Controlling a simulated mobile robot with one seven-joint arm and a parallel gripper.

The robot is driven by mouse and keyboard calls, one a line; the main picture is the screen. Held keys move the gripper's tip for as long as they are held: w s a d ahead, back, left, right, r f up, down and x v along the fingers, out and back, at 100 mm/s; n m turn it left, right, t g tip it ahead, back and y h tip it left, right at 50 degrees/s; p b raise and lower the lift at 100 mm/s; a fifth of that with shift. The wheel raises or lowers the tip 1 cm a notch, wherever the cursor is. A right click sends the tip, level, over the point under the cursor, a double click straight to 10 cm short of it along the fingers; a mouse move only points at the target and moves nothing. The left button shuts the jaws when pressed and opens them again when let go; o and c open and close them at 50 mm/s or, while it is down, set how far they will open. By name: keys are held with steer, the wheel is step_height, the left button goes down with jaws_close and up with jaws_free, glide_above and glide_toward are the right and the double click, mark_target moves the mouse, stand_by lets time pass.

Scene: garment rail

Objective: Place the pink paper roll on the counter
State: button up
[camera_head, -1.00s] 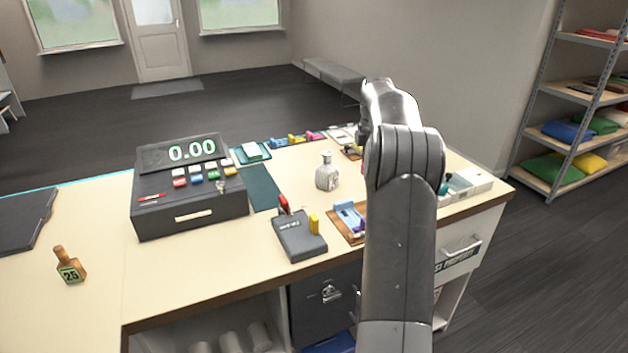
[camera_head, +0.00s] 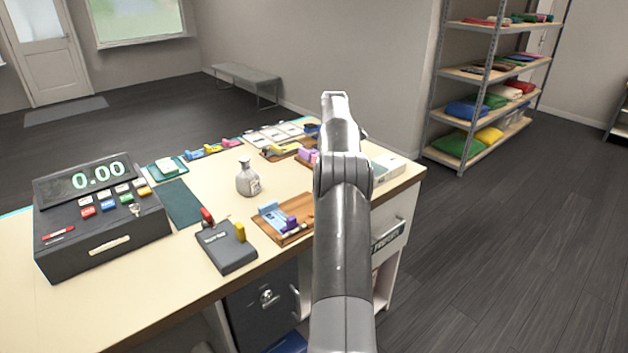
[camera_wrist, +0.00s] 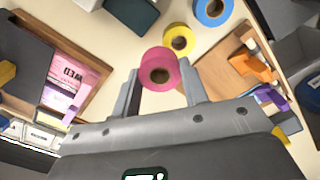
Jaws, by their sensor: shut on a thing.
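The pink paper roll (camera_wrist: 160,72) is between the two fingers of my gripper (camera_wrist: 160,84) in the wrist view. My gripper is shut on it, with the round end and dark core hole facing the camera. The cream-topped counter (camera_head: 105,290) runs across the head view, and its top also shows behind the roll in the wrist view (camera_wrist: 112,38). The roll appears over the counter top, but I cannot tell how high, or whether it touches. In the head view my arm hides the gripper and roll.
A yellow roll (camera_wrist: 179,40) and a blue roll (camera_wrist: 212,9) are beside the pink one. Wooden trays (camera_head: 283,228) flank this area. A cash register (camera_head: 95,215), a bottle (camera_head: 247,180) and a dark card terminal (camera_head: 226,247) stand on the counter. Shelving (camera_head: 484,90) is at the right.

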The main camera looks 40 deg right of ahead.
steer(key=w+f, duration=0.1)
steer(key=w+a+f, duration=0.1)
steer(key=w, duration=0.1)
steer(key=shift+w+a, duration=0.1)
steer(key=shift+f, duration=2.05)
steer(key=shift+f, duration=0.2)
steer(key=o, duration=1)
steer(key=shift+c, duration=0.2)
steer(key=shift+r, duration=0.1)
